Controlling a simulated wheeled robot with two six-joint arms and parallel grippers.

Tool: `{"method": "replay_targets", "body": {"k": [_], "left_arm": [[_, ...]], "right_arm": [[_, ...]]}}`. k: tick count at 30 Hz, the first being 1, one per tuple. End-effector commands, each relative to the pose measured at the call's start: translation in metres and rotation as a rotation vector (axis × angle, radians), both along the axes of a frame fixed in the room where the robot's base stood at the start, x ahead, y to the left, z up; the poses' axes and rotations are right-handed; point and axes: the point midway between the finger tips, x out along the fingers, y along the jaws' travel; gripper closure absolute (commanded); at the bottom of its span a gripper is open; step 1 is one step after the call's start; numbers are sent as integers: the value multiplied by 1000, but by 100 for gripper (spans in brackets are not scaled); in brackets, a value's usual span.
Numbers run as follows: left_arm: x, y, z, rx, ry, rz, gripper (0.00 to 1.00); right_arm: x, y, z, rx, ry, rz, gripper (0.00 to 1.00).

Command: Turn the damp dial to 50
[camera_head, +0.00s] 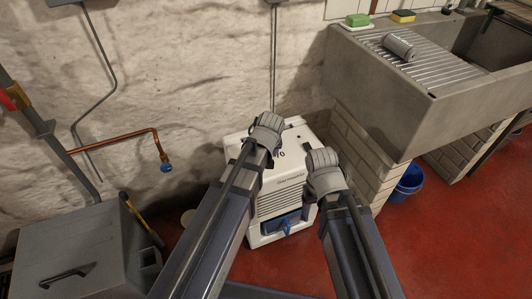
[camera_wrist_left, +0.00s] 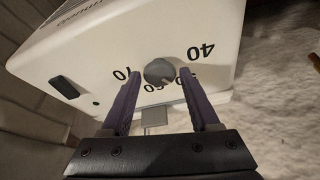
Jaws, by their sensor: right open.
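A white dehumidifier-like box (camera_head: 284,200) stands on the floor against the wall. In the left wrist view its top panel (camera_wrist_left: 215,25) carries a round grey dial (camera_wrist_left: 159,71). Numbers 70, 60 and 40 show around the dial, with another partly hidden by a finger. I cannot make out a pointer on the dial. My left gripper (camera_wrist_left: 160,88) is open, one finger on each side of the dial; contact cannot be told. In the head view my left gripper (camera_head: 266,132) is over the box top and hides the dial. My right gripper (camera_head: 322,160) is open at the box's right side.
A stone sink (camera_head: 375,100) on a brick pier (camera_head: 365,150) stands close at right, with a blue bucket (camera_head: 408,182) below. A copper pipe (camera_head: 115,140) runs along the wall at left. A grey lidded box (camera_head: 85,245) stands at lower left. Red floor is clear at right.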

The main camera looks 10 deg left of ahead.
Motion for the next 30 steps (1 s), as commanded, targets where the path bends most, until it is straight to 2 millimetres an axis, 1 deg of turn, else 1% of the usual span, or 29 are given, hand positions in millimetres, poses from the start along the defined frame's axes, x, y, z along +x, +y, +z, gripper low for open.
{"method": "replay_targets", "body": {"k": [1,4,5,13,17,23,30], "left_arm": [[0,0,0,0,0,0,31],[0,0,0,0,-1,0,20],[0,0,0,1,-1,-1,18],[0,0,1,0,-1,-1,18],[-2,-1,6,0,-1,-1,18],[-8,-3,25,0,-1,-1,18],[-20,-7,57,0,-1,-2,18]], "right_arm": [[0,0,0,0,0,0,25],[0,0,0,0,0,0,25],[0,0,0,0,0,0,25],[0,0,1,0,0,0,25],[0,0,6,1,0,0,25],[0,1,25,3,1,-1,25],[-1,1,56,6,2,-2,25]]}}
